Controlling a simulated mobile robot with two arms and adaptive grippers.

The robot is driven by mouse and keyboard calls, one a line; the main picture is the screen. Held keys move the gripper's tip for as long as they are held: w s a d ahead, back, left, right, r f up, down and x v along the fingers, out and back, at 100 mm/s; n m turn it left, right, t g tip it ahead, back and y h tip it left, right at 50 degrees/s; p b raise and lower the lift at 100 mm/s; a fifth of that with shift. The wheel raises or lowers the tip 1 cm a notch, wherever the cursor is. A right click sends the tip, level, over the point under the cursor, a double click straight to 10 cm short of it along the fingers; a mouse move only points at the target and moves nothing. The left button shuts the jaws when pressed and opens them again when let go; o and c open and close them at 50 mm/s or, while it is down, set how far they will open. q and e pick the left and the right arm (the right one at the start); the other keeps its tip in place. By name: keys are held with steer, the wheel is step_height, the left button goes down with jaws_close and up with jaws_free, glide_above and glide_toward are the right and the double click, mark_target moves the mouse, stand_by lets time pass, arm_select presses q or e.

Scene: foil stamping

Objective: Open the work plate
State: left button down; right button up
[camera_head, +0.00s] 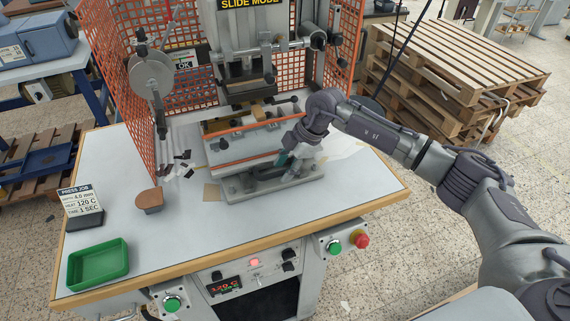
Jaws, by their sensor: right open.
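My right gripper (284,168) reaches in from the right and is at the front right of the plate, low over the base. It is open, and I see nothing held in it. The wrist hides the plate's right end, and I cannot tell whether the fingers touch the plate or base. My left gripper is not in view.
A green tray (98,263), a brown block (149,201) and a press job card (80,203) are on the left of the table (200,240). Push buttons (334,246) and a control panel are at the front edge. Wooden pallets (450,65) stand behind my right arm.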

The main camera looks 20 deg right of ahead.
steer(key=shift+c, duration=0.3)
jaws_close()
stand_by(0.3)
